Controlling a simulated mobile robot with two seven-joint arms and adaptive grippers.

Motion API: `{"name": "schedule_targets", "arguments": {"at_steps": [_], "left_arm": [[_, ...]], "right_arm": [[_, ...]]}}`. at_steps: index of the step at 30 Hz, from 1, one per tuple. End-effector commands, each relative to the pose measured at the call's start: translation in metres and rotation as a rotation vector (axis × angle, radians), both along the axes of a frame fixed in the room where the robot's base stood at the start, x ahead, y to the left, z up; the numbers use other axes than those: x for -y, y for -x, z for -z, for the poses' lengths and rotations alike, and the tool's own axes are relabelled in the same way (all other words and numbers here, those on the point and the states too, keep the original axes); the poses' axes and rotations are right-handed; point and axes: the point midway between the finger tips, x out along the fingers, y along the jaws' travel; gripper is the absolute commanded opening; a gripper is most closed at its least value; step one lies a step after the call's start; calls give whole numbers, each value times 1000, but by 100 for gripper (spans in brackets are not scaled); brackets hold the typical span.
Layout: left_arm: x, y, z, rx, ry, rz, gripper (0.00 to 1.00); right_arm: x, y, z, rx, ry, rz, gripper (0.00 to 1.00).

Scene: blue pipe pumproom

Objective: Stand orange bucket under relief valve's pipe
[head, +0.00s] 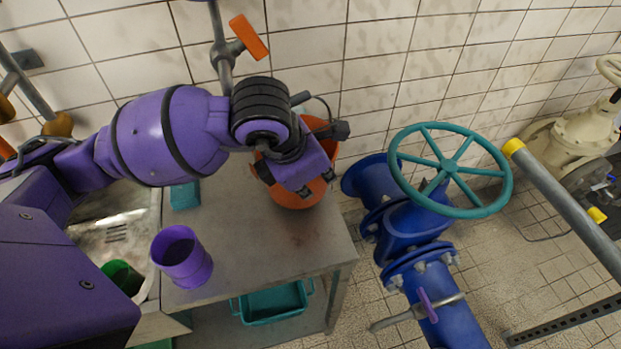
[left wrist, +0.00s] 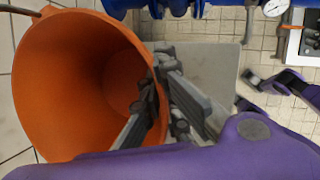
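The orange bucket (head: 300,196) is at the grey table's back right corner, partly hidden by my left gripper (head: 318,188). I cannot tell whether it rests on the table. In the left wrist view, the bucket (left wrist: 75,85) is tilted with its open mouth towards the camera. The left fingers (left wrist: 160,95) straddle its rim, one inside and one outside, and look closed on the wall. My right gripper (left wrist: 248,92) shows at the right of that view, fingers apart and empty. A grey pipe with an orange lever (head: 249,37) comes down the wall behind my left arm; I cannot tell if it is the relief valve's.
The grey table (head: 265,245) holds a purple cup (head: 181,257) and a teal item (head: 185,195). A teal crate (head: 272,303) sits below. A blue pipe (head: 408,225) with a teal handwheel (head: 450,168) stands to the right. A sink (head: 115,230) is at left.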

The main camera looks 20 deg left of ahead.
Motion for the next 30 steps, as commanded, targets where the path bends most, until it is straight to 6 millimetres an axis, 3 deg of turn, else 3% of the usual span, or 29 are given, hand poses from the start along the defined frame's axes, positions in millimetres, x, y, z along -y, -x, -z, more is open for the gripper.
{"name": "schedule_targets", "arguments": {"at_steps": [3, 10, 16, 26, 30], "left_arm": [[-10, -14, -1, 0, 0, -2, 0], [-19, -27, 1, 0, -1, -2, 0], [-17, -25, 32, -2, 1, 0, 0], [-17, -25, 38, -1, 0, 1, 0], [-17, -24, 38, -2, -1, 0, 16]], "right_arm": [[-2, -5, -4, 9, -3, -1, 30], [-2, 0, 0, -5, -4, 0, 30], [0, 11, 1, -22, -3, 6, 30], [0, 10, 2, -21, -2, 4, 30], [0, 6, -1, -12, -2, 1, 30]]}}
